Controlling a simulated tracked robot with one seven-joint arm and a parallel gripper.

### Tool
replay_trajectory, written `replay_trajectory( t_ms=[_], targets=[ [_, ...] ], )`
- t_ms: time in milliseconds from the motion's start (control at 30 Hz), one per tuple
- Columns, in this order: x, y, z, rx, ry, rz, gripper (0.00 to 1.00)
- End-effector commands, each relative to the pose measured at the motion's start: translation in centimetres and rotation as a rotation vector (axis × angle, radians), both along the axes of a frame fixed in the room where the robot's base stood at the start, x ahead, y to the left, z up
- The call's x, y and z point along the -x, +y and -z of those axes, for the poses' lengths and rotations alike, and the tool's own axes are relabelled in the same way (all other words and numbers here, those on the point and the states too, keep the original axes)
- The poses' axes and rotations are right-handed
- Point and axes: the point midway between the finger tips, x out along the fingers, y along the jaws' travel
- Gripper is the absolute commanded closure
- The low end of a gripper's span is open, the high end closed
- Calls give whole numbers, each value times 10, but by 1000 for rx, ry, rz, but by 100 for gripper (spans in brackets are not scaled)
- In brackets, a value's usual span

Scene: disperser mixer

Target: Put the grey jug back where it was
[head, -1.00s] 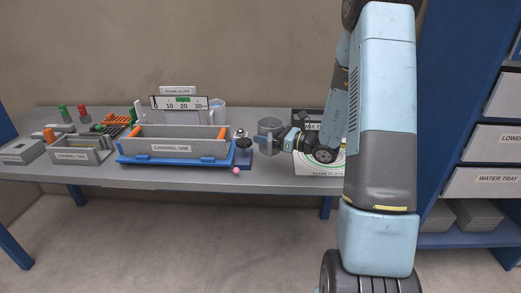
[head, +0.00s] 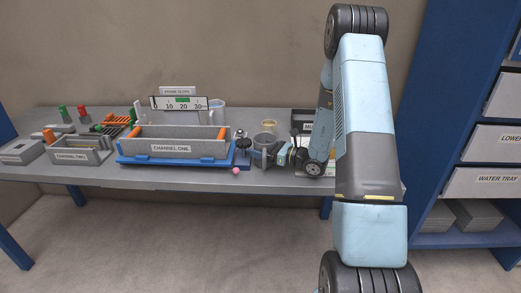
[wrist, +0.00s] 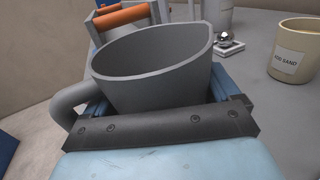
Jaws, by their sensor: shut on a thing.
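The grey jug (wrist: 150,82) is upright or nearly so in the wrist view, with its open mouth towards the camera and its handle (wrist: 70,103) on the left. The visible inside looks empty. My gripper (wrist: 158,98) is shut on the jug, with blue fingers on both sides of its body. In the head view the jug (head: 264,141) is over the bench, right of channel one, with my gripper (head: 268,150) at it. I cannot tell whether its base touches the bench.
A tan cup labelled with sand (wrist: 296,55) stands right of the jug; it shows behind it in the head view (head: 269,126). A shiny ball on a small stand (wrist: 223,40) is close by. Channel one (head: 178,148) lies left. A pink ball (head: 236,171) is near the bench's front edge.

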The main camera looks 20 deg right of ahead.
Motion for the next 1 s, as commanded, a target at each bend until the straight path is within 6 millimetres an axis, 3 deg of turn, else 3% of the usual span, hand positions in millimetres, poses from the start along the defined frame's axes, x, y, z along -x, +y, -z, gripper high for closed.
replay_trajectory(
  t_ms=[233,267,367,667,1000],
  targets=[
    [0,1,1,-1,-1,-1,60],
    [0,1,1,1,-1,-1,9],
    [0,1,1,1,-1,-1,0],
    [0,2,-1,1,-1,-2,0],
    [34,-39,-1,1,1,2,0]
  ],
)
